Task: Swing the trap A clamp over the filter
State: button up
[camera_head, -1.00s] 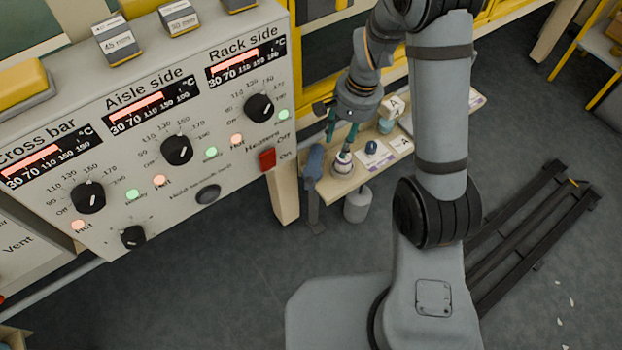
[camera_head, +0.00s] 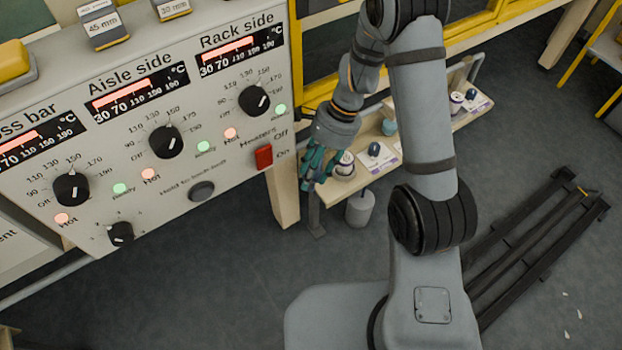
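My gripper (camera_head: 317,172), with teal fingers, is at the near left end of a narrow wooden shelf. It covers the place where a blue upright handle stood, perhaps the trap A clamp; only the grey post (camera_head: 315,215) below it still shows. I cannot tell whether the fingers are open or shut, or touch the handle. A white round cup with a dark band (camera_head: 344,164), possibly the filter, sits on the shelf just right of the fingers. A grey cylinder (camera_head: 360,208) hangs under the shelf. No trap A label is readable now.
A blue-capped item (camera_head: 375,149) on a white card and a teal cup (camera_head: 389,127) stand farther along the shelf (camera_head: 420,138). Another white cup (camera_head: 456,101) is at its far end. A control panel (camera_head: 150,130) with dials rises left. A black rail frame (camera_head: 535,235) lies right.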

jog(key=shift+s+a+f, duration=0.15)
jog(key=shift+a+f, duration=0.05)
jog(key=shift+f, duration=0.45)
jog(key=c, duration=0.3)
jog(key=shift+r, duration=0.1)
grip_shut()
jog(key=shift+a, duration=0.15)
